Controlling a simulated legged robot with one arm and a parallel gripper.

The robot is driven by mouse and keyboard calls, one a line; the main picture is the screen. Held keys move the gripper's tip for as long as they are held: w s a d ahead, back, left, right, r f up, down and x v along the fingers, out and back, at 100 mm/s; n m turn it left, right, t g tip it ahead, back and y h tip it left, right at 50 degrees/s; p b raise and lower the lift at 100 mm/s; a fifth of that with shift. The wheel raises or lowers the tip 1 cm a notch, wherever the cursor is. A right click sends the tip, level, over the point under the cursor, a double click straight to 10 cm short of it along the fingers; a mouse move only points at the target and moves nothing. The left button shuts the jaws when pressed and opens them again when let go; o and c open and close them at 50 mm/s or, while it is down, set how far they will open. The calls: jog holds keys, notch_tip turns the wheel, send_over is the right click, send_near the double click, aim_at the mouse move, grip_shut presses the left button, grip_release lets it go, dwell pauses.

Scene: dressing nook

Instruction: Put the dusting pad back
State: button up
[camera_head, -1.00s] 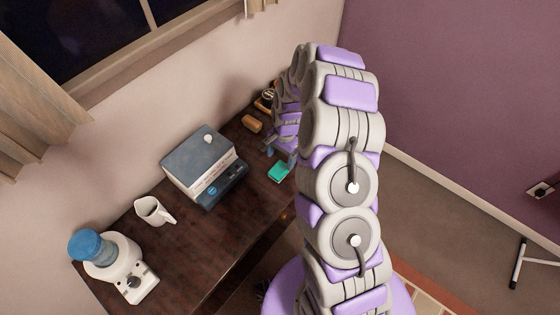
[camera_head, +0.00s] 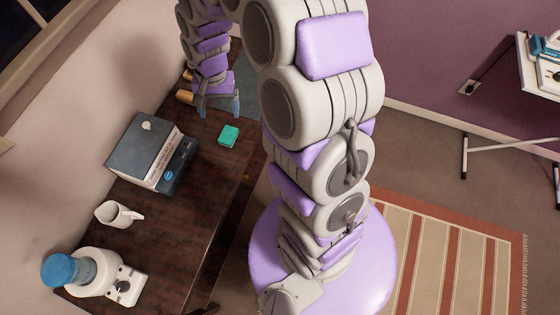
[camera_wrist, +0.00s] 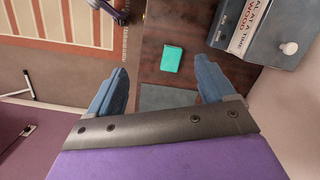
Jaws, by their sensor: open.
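A small teal pad (camera_head: 229,135), likely the dusting pad, lies flat on the dark wooden table, right of the grey-blue box. It also shows in the wrist view (camera_wrist: 171,59), between the finger lines but on the tabletop below. My gripper (camera_head: 218,108) is open and empty, above the far part of the table. Its two blue fingers show wide apart in the wrist view (camera_wrist: 161,65). A flat grey mat (camera_wrist: 165,97) lies under the gripper, apart from the pad; its lower part is hidden by the gripper.
On the dark table (camera_head: 165,225) stand a grey-blue box (camera_head: 150,152) with a white knob, a white mug (camera_head: 118,214) and a white device with a blue top (camera_head: 92,274). Wooden items (camera_head: 185,96) lie near the gripper. A striped rug (camera_head: 440,250) covers the floor at right.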

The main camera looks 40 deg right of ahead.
jog(key=s+r+n, duration=0.3)
jog(key=s+r, duration=0.2)
jog(key=s, duration=0.8)
jog(key=s+d+r+n+h, duration=0.1)
jog(key=s+r+n, duration=0.2)
jog(key=s, duration=1.1)
notch_tip(320, 180, up, 4)
jog(key=shift+s+f+n+g, duration=0.25)
jog(key=shift+n+g, duration=0.05)
